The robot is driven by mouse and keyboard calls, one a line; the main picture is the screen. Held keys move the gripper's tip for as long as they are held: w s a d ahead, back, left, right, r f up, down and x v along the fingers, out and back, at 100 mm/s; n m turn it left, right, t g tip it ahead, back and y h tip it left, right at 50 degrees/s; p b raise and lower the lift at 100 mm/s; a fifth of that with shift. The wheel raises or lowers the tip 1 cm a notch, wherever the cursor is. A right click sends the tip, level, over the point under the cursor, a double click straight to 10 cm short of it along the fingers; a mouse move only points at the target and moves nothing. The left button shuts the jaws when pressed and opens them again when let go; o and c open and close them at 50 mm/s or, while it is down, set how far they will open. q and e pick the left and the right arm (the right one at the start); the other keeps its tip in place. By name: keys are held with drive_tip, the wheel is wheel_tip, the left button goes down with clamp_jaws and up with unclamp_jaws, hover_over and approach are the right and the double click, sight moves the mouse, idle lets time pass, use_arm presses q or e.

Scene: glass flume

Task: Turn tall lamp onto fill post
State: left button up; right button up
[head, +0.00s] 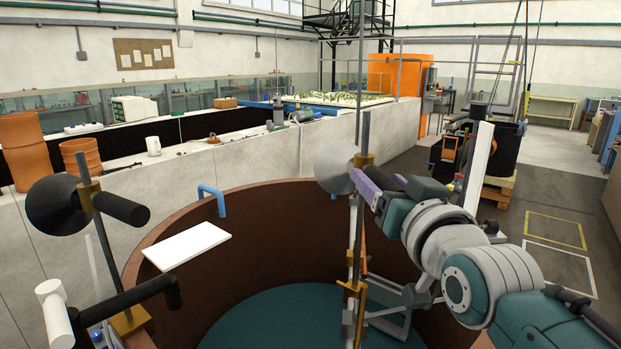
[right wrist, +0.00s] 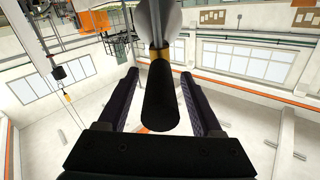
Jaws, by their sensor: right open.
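The lamp at my right gripper, which I take as the tall lamp, has a pale round shade (head: 335,165) and a brass clamp (head: 363,160) on a tall upright post (head: 364,125). My right gripper (head: 366,185) is at its back end, with purple-grey fingers. In the right wrist view, the open fingers (right wrist: 158,82) stand on either side of the lamp's black handle (right wrist: 160,100), with gaps visible on both sides. Its pale shade (right wrist: 160,20) lies beyond. I cannot tell which post is the fill post. My left gripper is not in view.
A second lamp with a black shade (head: 57,205) stands on a post at left, above a black-and-white fixture (head: 60,315). A round brown tank (head: 280,215) lies below, with a white panel (head: 187,246) at its rim. Open floor (head: 555,190) is at right.

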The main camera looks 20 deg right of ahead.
clamp_jaws()
idle(0.5)
idle(0.9)
